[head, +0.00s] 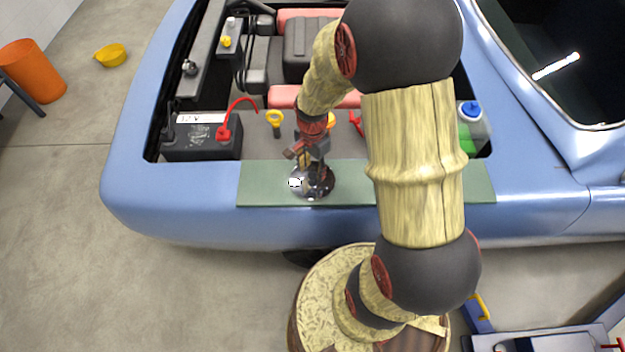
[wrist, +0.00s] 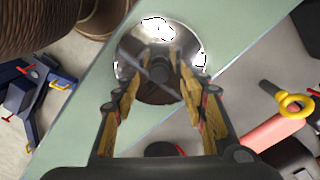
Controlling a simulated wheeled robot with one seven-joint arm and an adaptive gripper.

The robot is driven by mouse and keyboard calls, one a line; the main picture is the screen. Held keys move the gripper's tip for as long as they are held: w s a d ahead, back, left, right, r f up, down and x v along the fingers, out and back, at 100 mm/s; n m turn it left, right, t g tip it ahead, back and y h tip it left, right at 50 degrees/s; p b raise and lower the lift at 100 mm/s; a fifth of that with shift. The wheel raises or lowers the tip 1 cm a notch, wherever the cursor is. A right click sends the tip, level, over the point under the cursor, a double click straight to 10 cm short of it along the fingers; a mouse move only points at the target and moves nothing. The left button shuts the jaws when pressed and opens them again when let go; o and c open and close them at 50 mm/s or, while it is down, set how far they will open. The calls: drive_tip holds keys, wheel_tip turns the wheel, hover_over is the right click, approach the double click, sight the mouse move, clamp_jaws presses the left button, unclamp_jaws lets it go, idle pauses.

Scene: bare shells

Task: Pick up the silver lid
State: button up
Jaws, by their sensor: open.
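The silver lid (head: 318,186) is a shiny round disc lying on the green mat (head: 270,184) along the car's edge. In the wrist view the lid (wrist: 128,45) has a dark knob (wrist: 160,72) at its middle. My gripper (head: 313,168) is above the lid, pointing down. In the wrist view my gripper (wrist: 160,88) is open, with its two fingers on either side of the knob. I cannot tell whether the fingers touch the lid. The fingers hide part of the lid.
The open engine bay behind the mat holds a black battery (head: 200,148) with a red clamp (head: 223,133), a yellow ring-topped dipstick (head: 274,119) and a blue-capped bottle (head: 472,128). The mat is bare left of the lid. An orange bin (head: 32,70) stands on the floor.

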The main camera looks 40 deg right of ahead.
drive_tip(key=shift+f, duration=0.95)
drive_tip(key=shift+c, duration=0.6)
clamp_jaws()
